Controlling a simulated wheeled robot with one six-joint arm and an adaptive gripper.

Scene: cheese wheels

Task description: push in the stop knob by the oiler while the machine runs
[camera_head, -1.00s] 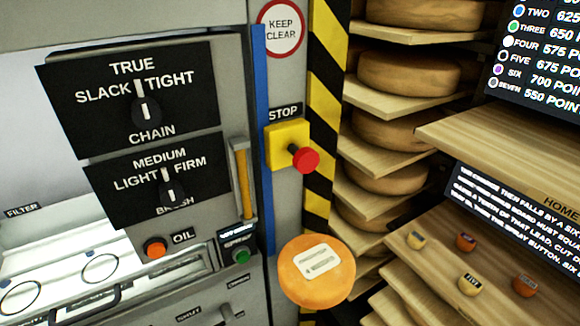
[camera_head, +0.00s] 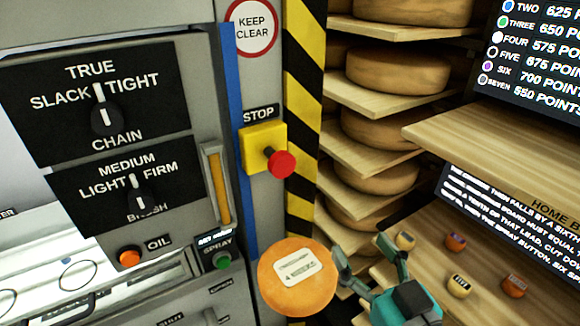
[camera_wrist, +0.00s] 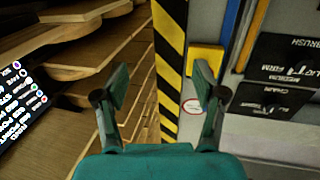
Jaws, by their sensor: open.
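The stop knob (camera_head: 281,164) is a round red mushroom head. It sticks out of a yellow box (camera_head: 256,140) under a STOP label on the machine's right post. In the wrist view the yellow box (camera_wrist: 208,54) appears partly behind the right-hand finger, and I cannot make out the red knob there. The OIL label sits by an orange button (camera_head: 130,258) on the panel, lower left of the knob. My gripper (camera_head: 370,250) is open and empty, below and to the right of the knob, apart from it. It also shows in the wrist view (camera_wrist: 161,75).
An orange cheese wheel (camera_head: 297,300) with a white label is just left of my gripper. Shelves of cheese wheels (camera_head: 385,75) stand right of the striped post (camera_head: 303,85). A board with small tokens (camera_head: 480,300) lies lower right. A green SPRAY button (camera_head: 222,261) is nearby.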

